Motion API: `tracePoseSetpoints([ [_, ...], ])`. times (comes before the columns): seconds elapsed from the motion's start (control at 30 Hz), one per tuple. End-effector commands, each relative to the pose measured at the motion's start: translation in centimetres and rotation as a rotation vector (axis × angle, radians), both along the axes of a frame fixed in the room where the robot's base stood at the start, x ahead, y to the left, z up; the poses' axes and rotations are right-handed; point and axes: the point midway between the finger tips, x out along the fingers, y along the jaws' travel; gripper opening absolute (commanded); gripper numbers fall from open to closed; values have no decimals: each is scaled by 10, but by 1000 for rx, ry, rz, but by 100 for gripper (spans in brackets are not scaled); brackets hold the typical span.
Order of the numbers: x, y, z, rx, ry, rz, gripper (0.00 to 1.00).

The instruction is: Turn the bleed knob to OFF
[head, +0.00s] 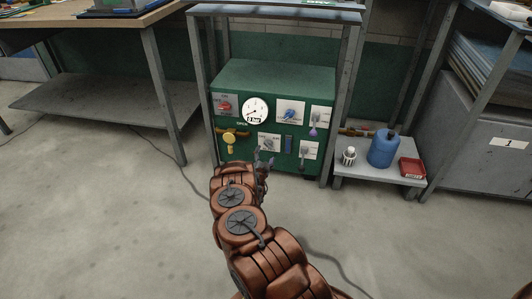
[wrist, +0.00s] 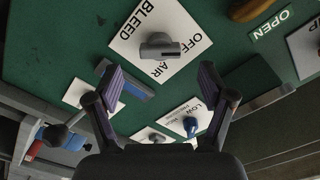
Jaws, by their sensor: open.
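The bleed knob (wrist: 158,47) is a grey bar-shaped knob on a white plate marked BLEED, OFF and AIR (wrist: 133,30). Its bar lies roughly level in the wrist view, and I cannot tell which mark it points at. In the head view the plate (head: 268,140) is in the lower row of the green panel, partly behind my gripper. My gripper (wrist: 158,72) is open and empty. Its two fingers are spread below and to either side of the knob in the wrist view, apart from it. My gripper also shows in the head view (head: 264,160), in front of the panel's lower part.
The green panel box (head: 275,75) also bears a round gauge (head: 255,111), a blue knob (head: 291,115), a red control (head: 224,105) and a yellow valve handle (head: 229,146). A low shelf at right holds a blue jug (head: 384,148) and red tray (head: 412,168).

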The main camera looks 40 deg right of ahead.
Motion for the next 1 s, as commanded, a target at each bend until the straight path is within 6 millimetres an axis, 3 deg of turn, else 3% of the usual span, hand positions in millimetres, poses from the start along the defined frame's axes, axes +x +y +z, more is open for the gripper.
tracePoseSetpoints([
  [0.5,-33,48,-1,2,2,1,81],
  [1.0,-39,57,-1,1,2,1,81],
])
